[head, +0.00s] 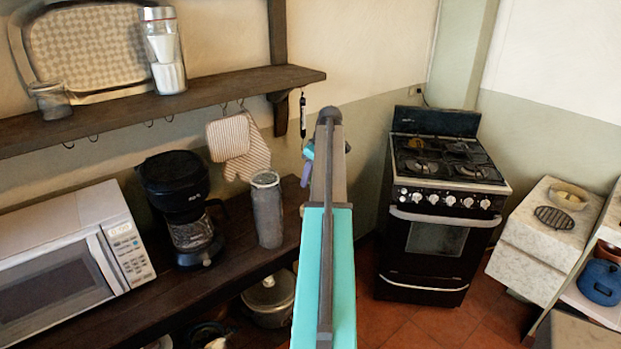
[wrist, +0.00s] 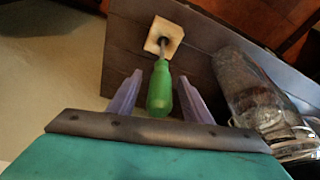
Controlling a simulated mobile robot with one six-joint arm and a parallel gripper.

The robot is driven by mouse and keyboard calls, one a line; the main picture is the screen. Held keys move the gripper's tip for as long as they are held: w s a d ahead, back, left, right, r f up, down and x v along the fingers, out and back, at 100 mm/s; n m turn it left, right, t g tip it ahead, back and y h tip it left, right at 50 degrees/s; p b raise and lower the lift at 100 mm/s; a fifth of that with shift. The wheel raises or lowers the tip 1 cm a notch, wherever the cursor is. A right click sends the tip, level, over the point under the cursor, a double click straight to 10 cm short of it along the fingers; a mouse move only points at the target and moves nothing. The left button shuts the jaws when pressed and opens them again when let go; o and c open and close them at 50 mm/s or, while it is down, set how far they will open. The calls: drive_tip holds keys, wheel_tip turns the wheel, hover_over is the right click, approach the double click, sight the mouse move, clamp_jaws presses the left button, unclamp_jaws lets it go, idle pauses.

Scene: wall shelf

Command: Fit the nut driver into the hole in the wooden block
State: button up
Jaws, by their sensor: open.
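The nut driver (wrist: 159,88) has a green handle and a thin grey shaft. In the wrist view its handle lies between the two purple fingers of my gripper (wrist: 160,77), with a gap on each side. My gripper is open and not closed on it. The shaft runs to the dark hole in the pale wooden block (wrist: 155,32) and appears to be in it; I cannot tell how deep. The block is on dark planks. In the head view my arm hides the driver and the block, and only a bit of my purple gripper shows.
A grey metal canister (head: 268,212) stands close by on the dark counter; it also shows at the right in the wrist view (wrist: 252,88). A coffee maker (head: 180,190) and a microwave (head: 70,262) are further left. A wooden shelf (head: 215,88) hangs above. A stove (head: 440,215) is at right.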

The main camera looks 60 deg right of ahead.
drive_tip(key=b+v, duration=0.3)
drive_tip(key=v, duration=1)
drive_tip(key=shift+s+a+r, duration=0.1)
drive_tip(key=shift+s, duration=0.1)
idle(0.8)
